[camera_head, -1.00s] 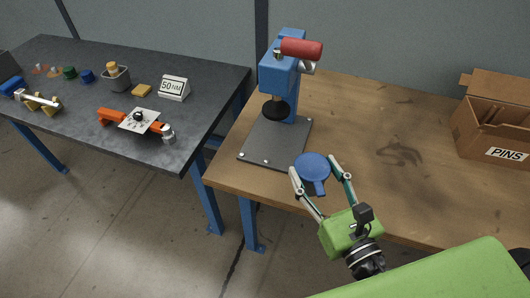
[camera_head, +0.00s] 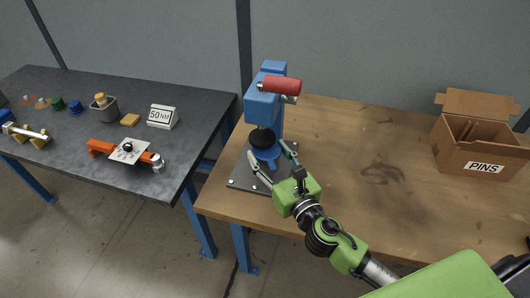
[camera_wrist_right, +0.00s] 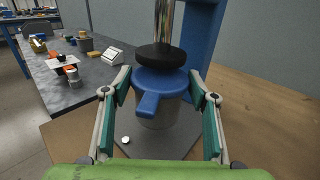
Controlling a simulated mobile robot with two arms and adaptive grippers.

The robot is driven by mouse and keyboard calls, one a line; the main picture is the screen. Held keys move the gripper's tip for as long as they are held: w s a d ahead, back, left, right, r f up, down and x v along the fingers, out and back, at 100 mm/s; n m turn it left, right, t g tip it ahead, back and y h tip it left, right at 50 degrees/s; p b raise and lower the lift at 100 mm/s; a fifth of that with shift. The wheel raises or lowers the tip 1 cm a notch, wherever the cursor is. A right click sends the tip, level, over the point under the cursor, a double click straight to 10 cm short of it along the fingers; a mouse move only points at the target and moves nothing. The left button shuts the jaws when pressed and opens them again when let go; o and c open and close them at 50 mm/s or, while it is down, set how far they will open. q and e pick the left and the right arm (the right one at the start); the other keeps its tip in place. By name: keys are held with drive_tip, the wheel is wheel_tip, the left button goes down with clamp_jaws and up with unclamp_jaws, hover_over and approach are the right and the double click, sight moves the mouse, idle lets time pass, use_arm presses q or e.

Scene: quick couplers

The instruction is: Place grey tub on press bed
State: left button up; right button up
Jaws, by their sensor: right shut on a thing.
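The grey tub (camera_wrist_right: 158,112) has a blue lid (camera_wrist_right: 160,82) with a tab pointing towards me. My right gripper (camera_head: 267,149) is shut on the tub, one finger on each side in the right wrist view. In the head view the blue lid (camera_head: 268,155) shows over the dark press bed (camera_head: 240,180), under the round black press pad (camera_head: 262,138). The pad (camera_wrist_right: 160,57) overlaps the lid's far side in the wrist view. I cannot tell whether the tub touches the bed or the pad. My left gripper is not in view.
The blue press (camera_head: 263,105) with its red handle (camera_head: 280,86) rises just behind the tub. A cardboard PINS box (camera_head: 470,160) stands far right on the wooden table (camera_head: 350,200), clear between. The dark table (camera_head: 190,110) at left holds several small parts.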

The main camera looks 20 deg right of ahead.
drive_tip(key=shift+w+a, duration=0.2)
drive_tip(key=shift+w, duration=1.05)
drive_tip(key=shift+w+f, duration=0.1)
drive_tip(key=shift+f, duration=0.15)
drive_tip(key=shift+f+b, duration=0.65)
drive_tip(key=shift+f, duration=0.9)
drive_tip(key=shift+f, duration=0.2)
drive_tip(key=o, duration=1.2)
drive_tip(key=shift+c, duration=0.2)
drive_tip(key=shift+r, duration=0.1)
